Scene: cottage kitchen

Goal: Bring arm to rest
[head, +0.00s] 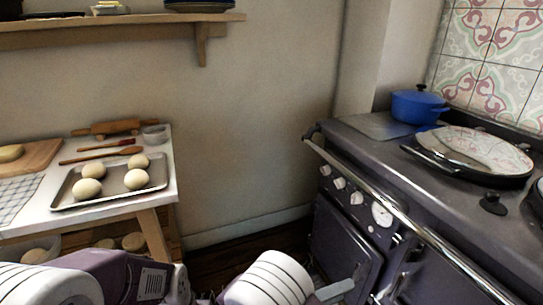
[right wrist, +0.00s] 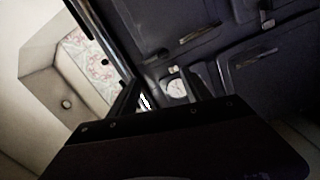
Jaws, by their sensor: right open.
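My right gripper (head: 357,287) is at the bottom of the head view, low in front of the dark range cooker (head: 345,240). In the right wrist view its two fingers (right wrist: 160,92) stand apart with nothing held between them; the cooker front lies beyond them. My right arm's white-ringed link (head: 268,283) shows at the bottom middle. Part of my left arm (head: 50,284) shows at the bottom left; its gripper is out of the frame.
A metal rail (head: 395,208) runs along the cooker's front edge. A blue pot (head: 418,107) stands on top. At left, a table (head: 163,221) holds a baking tray (head: 113,188) of dough balls and a rolling pin (head: 106,127). Bare wall and floor lie between.

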